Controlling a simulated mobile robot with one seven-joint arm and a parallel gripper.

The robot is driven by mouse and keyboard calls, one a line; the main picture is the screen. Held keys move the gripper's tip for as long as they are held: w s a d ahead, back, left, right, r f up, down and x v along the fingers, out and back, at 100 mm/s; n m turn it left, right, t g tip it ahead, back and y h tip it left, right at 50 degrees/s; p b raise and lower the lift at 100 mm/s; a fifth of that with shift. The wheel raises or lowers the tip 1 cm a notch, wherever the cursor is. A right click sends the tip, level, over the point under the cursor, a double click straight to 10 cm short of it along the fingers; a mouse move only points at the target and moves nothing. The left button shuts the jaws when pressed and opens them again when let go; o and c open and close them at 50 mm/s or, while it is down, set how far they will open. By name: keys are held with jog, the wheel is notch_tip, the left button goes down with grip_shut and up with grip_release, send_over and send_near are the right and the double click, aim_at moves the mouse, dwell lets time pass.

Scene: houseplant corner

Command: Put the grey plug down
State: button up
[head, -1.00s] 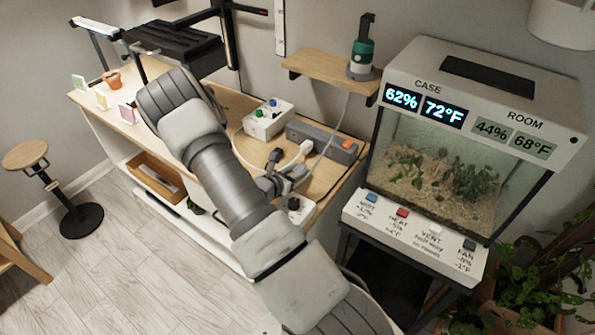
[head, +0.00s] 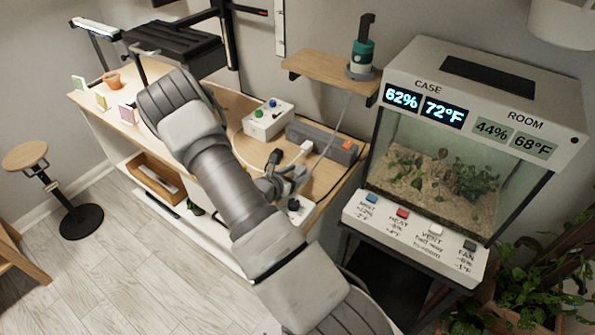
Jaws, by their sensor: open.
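My gripper (head: 283,181) is low over the wooden bench top, in front of the power strip (head: 318,138). Its jaws are open. The grey plug (head: 300,173) appears to be at the end of the thin grey cord that runs down from the green pump (head: 362,53). It is small and partly hidden by the gripper. I cannot tell whether it touches a finger or rests on the bench. A white plug (head: 306,148) is at the strip's near side, and a dark piece (head: 275,157) stands just left of it.
A white box with coloured buttons (head: 268,120) stands behind and left of the gripper. A small black-topped item (head: 294,204) is near the bench's front edge. The glass case (head: 440,170) stands to the right. A black cable loops over the bench's right part.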

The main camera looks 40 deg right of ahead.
jog(key=v, duration=1.2)
jog(key=shift+d+r, duration=0.2)
jog(key=shift+r, duration=0.1)
jog(key=shift+a+r, duration=0.15)
jog(key=shift+r, duration=0.1)
jog(key=s+a+r+m+g+y, duration=0.2)
jog(key=s+r+m, duration=0.2)
jog(key=r+m, duration=0.25)
jog(key=s+a+r+m+g+y, duration=0.1)
jog(key=s+r+m+g, duration=0.1)
jog(key=s+r+m, duration=0.35)
jog(key=s+a+r+m+t+y, duration=0.3)
jog(key=s+a+r+m+y, duration=0.1)
jog(key=a+r, duration=0.4)
jog(key=s+a+r+m+t+y, duration=0.3)
jog(key=s+a+r+m+y, duration=0.1)
jog(key=a+r, duration=0.4)
jog(key=shift+r+m+y, duration=0.45)
jog(key=shift+m+y, duration=0.15)
jog(key=shift+y, duration=0.3)
